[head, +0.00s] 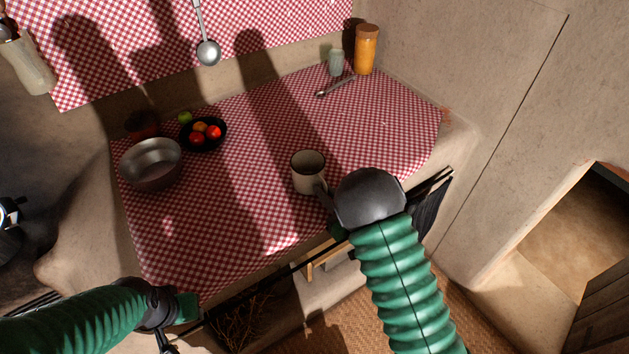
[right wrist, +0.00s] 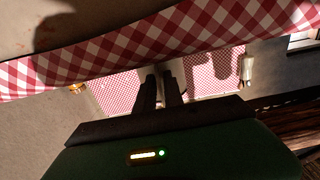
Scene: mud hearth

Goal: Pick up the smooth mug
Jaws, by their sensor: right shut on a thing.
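The smooth mug (head: 308,181), pale with a dark rim, is upright at the middle of the checked cloth, near its front edge. My right gripper (head: 325,196) reaches it from the front right and is shut on the mug's near right side; my wrist hides part of the grip. In the right wrist view the two dark fingers (right wrist: 160,86) are close together, with a pale strip of the mug (right wrist: 177,70) beside them. I cannot tell whether its base touches the cloth. My left gripper (head: 167,343) is low at the left, away from the mug, its fingers unclear.
A metal bowl (head: 151,176) and a dark bowl of fruit (head: 219,140) stand at the left. An orange jar (head: 366,52), a pale jar (head: 336,62) and a spoon (head: 336,86) are at the back right. A ladle (head: 208,50) hangs behind. Cloth right of the mug is clear.

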